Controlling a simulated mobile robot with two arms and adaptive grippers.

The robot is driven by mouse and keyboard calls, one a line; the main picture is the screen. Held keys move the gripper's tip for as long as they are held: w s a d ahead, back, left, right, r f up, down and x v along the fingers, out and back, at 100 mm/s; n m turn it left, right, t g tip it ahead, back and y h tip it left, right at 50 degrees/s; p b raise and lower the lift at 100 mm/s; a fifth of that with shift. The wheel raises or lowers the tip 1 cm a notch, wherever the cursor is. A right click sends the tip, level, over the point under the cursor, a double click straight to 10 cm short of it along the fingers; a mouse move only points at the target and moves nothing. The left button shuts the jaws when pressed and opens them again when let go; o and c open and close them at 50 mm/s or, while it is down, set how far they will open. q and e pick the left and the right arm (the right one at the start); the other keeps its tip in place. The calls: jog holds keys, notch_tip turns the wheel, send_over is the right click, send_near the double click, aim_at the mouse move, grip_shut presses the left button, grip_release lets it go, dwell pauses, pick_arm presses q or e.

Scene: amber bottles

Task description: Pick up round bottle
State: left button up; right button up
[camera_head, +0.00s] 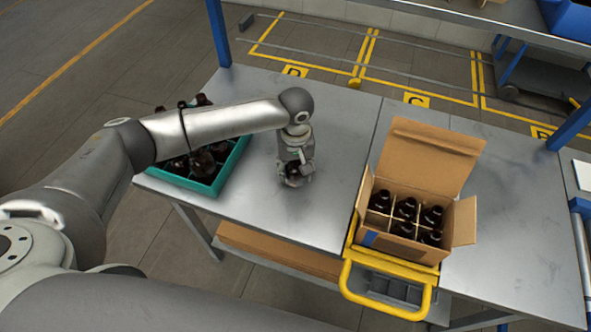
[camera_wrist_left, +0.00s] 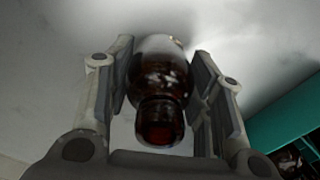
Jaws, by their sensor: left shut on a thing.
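A round amber bottle (camera_head: 293,179) is at my left gripper (camera_head: 296,172) over the metal table, between the teal crate and the cardboard box. In the left wrist view the same bottle (camera_wrist_left: 160,85) sits between the two fingers of the left gripper (camera_wrist_left: 165,95), its neck toward the camera. The gripper is shut on it. In the head view the gripper hides much of the bottle, and I cannot tell whether its base touches the table. My right gripper is not in view.
A teal crate (camera_head: 226,170) with several dark bottles stands at the table's left. An open cardboard box (camera_head: 398,246) with several bottles in compartments stands to the right, by a yellow-framed holder (camera_head: 385,309). The metal table (camera_head: 325,215) is bare between them.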

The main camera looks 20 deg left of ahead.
pick_arm(q)
jog(key=shift+r, duration=0.3)
notch_tip(320, 180, up, 2)
jog(key=shift+r+b, duration=0.1)
jog(key=shift+b, duration=0.55)
jog(key=s+d+r+b, duration=0.1)
jog(key=s+d+r, duration=0.1)
jog(key=s+r, duration=0.8)
jog(key=s, duration=0.4)
jog(key=shift+w, duration=0.1)
